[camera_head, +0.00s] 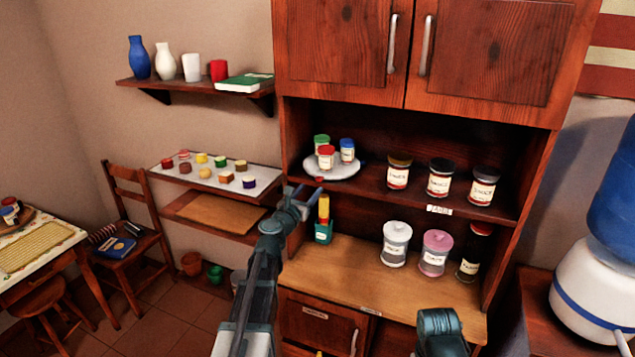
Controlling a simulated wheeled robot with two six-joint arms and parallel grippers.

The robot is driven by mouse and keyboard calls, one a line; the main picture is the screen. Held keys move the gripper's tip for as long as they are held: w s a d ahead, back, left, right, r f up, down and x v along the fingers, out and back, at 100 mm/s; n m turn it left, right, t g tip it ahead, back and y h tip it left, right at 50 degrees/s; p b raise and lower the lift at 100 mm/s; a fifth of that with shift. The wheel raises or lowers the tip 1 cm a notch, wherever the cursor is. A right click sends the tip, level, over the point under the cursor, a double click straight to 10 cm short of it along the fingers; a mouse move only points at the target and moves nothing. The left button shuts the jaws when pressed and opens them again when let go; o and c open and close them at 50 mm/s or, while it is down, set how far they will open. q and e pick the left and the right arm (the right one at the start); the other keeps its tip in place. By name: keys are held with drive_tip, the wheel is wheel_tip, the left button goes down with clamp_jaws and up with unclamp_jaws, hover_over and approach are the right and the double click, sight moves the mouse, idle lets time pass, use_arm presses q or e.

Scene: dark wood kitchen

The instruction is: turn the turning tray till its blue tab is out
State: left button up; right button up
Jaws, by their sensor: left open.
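The turning tray (345,172) is a round white plate on the cupboard's open shelf, left end. It carries a green-lidded jar (321,141), a red-lidded jar (326,158) and a blue-lidded jar (347,151). A small red tab (319,180) shows at its front edge. I see no blue tab; the tray's back is partly hidden by the jars. My left gripper (303,190) is open and empty, in front of and below the tray's left front edge; I cannot tell whether it touches anything. My right arm shows at the bottom, but its gripper does not.
Several labelled jars (439,178) stand right of the tray on the same shelf. Canisters (396,243) and a green holder (323,232) stand on the counter below. The cupboard's left side wall is close to my left gripper. A wall rack (215,187) holds small coloured pieces.

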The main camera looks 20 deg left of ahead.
sight(318, 180)
use_arm(q)
drive_tip(key=w, duration=0.7)
clamp_jaws()
idle(1.2)
